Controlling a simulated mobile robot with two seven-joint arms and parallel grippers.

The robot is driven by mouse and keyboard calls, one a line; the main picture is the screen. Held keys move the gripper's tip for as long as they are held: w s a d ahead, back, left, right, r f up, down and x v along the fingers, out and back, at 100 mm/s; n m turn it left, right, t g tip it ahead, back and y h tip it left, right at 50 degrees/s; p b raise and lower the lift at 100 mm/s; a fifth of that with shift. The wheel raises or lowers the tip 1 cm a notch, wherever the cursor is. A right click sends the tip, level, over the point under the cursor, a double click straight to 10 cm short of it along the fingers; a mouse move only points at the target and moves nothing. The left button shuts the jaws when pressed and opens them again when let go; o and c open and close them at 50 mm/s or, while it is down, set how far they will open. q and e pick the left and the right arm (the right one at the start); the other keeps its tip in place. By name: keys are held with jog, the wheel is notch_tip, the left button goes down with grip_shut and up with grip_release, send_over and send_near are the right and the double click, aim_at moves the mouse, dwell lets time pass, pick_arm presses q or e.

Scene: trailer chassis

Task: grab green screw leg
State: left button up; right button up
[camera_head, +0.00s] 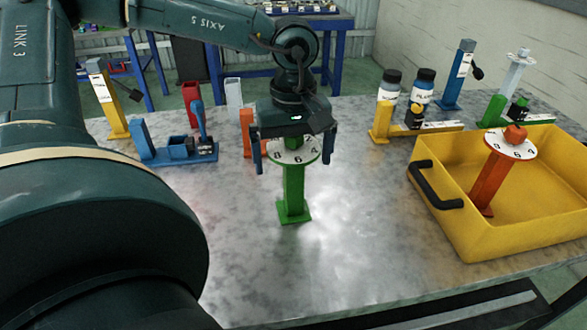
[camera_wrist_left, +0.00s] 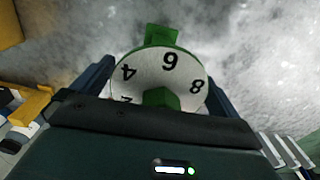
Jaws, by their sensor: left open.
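The green screw leg (camera_head: 293,185) stands upright on the metal table, with a green foot plate and a white numbered dial near its top. My left gripper (camera_head: 290,160) is right above it, pointing down, with its two fingers apart on either side of the dial. In the left wrist view the leg's green top and white dial (camera_wrist_left: 168,78) lie between the open fingers (camera_wrist_left: 155,85). Whether a finger touches the dial cannot be told. The leg's top is hidden behind the gripper in the head view. My right gripper is not in view.
A yellow crate (camera_head: 450,228) with a black handle holds an orange screw leg (camera_head: 490,180) at the right. Blue parts (camera_head: 180,150) and a yellow post (camera_head: 107,100) stand at the left. Bottles (camera_head: 422,90) stand at the back. The table front is clear.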

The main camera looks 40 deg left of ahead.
pick_arm(q)
jog(key=shift+c, duration=0.4)
jog(key=c, duration=1.4)
